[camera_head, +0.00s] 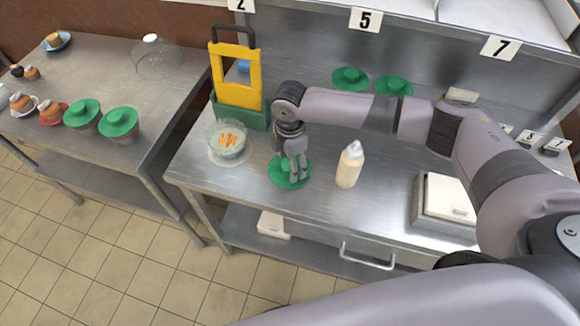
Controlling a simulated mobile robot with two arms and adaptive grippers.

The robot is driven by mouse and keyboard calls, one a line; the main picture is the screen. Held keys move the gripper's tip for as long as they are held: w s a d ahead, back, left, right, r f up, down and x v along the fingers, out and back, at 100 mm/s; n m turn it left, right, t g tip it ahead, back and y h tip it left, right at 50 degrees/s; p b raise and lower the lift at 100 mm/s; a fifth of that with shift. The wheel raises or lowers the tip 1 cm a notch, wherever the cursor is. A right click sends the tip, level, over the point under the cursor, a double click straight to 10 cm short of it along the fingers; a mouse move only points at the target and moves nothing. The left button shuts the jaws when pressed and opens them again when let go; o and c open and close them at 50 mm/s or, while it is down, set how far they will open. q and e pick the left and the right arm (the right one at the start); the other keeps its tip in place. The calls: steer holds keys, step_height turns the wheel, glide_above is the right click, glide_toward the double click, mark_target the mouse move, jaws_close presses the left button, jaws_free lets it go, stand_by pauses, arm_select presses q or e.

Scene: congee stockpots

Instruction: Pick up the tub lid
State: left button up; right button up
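A round green lid (279,179) lies on the steel counter near its front edge. My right gripper (293,172) reaches in from the right and points down over the middle of this lid. Its fingers hide the lid's centre, and I cannot tell whether they grip anything. A clear tub (227,151) with orange pieces on top stands to the left of the lid. My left gripper is not in view.
A cream bottle (348,168) stands just right of the lid. A yellow and green stand (237,78) is behind the tub. A white lidded container (449,197) is at the right. The left table (110,75) holds green-topped tubs and a clear dome (154,60).

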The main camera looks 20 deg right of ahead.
steer(key=c, duration=0.9)
steer(key=shift+c, duration=0.2)
